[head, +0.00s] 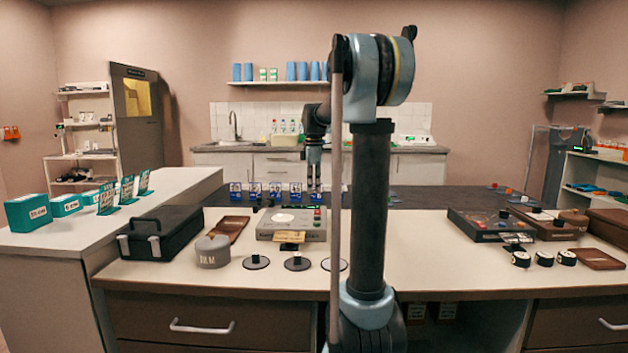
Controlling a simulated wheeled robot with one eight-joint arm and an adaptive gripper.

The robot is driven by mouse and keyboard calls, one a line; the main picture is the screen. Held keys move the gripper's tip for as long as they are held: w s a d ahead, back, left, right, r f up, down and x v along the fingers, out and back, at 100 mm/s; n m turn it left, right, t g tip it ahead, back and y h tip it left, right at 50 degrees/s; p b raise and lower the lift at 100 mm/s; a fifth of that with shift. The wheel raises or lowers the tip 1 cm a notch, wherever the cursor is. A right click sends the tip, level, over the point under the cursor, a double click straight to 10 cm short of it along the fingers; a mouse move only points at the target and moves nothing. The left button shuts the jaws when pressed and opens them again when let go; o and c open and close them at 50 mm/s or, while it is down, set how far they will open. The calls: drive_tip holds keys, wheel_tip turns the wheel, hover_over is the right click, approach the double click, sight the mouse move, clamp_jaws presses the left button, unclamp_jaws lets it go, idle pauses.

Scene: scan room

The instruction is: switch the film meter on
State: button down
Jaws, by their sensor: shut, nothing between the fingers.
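A flat grey device (262,232) that looks like the film meter lies on the pale counter, left of my arm. It has a white disc on top and small red and green buttons at its right end. Its label is too small to read, so I cannot tell whether it is on. My gripper (314,188) points down with its fingers together and empty. In the picture it appears just above the button end of the device. I cannot tell its height or depth from there, and my arm hides part of the counter right of the device.
A black case (160,234), a grey round weight (212,252) and a brown tray (230,228) stand left. Several dark knobbed discs (297,262) lie in front. Small blue-labelled stands (254,190) line the back. A dark case (488,226) stands right. Counter beyond my arm is partly clear.

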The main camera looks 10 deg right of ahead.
sight(318, 212)
wheel_tip(318, 212, down, 7)
drive_tip(key=shift+r, duration=0.1)
idle(0.4)
drive_tip(key=shift+a, duration=0.1)
